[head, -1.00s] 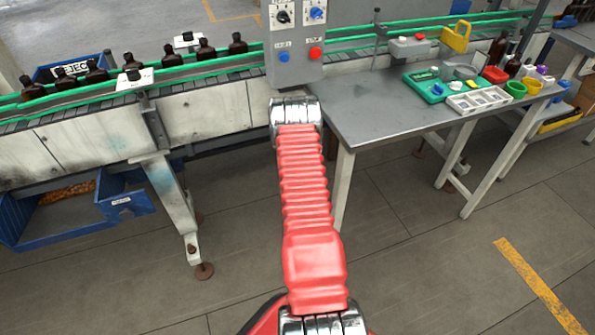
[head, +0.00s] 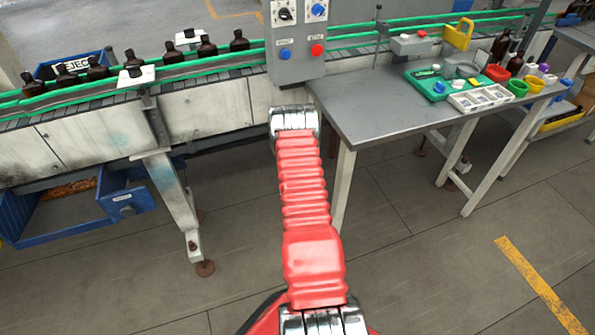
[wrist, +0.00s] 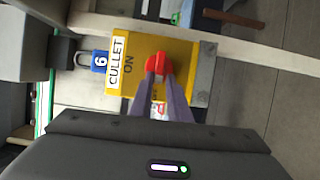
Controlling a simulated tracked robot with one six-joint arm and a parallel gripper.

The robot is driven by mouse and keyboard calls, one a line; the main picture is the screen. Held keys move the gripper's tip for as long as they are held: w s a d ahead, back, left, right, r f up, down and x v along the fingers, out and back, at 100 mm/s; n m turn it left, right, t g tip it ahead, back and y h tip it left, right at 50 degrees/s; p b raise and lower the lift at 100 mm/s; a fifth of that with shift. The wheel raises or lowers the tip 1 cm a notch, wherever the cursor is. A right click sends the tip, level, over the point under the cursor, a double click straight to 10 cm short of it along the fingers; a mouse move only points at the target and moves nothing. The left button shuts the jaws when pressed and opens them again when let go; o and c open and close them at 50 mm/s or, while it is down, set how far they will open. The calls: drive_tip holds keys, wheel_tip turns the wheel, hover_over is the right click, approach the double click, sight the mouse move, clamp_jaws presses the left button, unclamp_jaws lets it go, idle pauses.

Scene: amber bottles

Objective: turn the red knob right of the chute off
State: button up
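The red knob (wrist: 158,66) sits on a yellow box in the wrist view. The box (wrist: 190,85) carries a white label (wrist: 117,61) reading "CULLET", with "ON" printed beside it. My gripper (wrist: 159,77) reaches up from below in that view, its two purple-grey fingers apart and their tips overlapping the knob's lower part. I cannot tell whether they press on it. A small red and white patch shows between the fingers, partly covered. In the head view my red-sleeved arm reaches below the conveyor; my gripper, the yellow box and the knob are hidden there.
A blue padlock (wrist: 98,61) marked 6 hangs beside the yellow box. A grey control panel (head: 297,65) stands above my arm. The conveyor (head: 200,70) carries several amber bottles (head: 207,47). A grey table (head: 370,118) is to the right, blue bins (head: 126,203) to the left.

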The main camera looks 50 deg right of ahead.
drive_tip(key=o, duration=0.3)
drive_tip(key=shift+w+r, duration=0.25)
drive_tip(key=shift+o, duration=0.2)
drive_tip(key=shift+d, duration=0.1)
drive_tip(key=shift+s, duration=0.15)
drive_tip(key=v, duration=1.3)
drive_tip(key=shift+s+a+f, duration=0.15)
drive_tip(key=shift+a, duration=0.2)
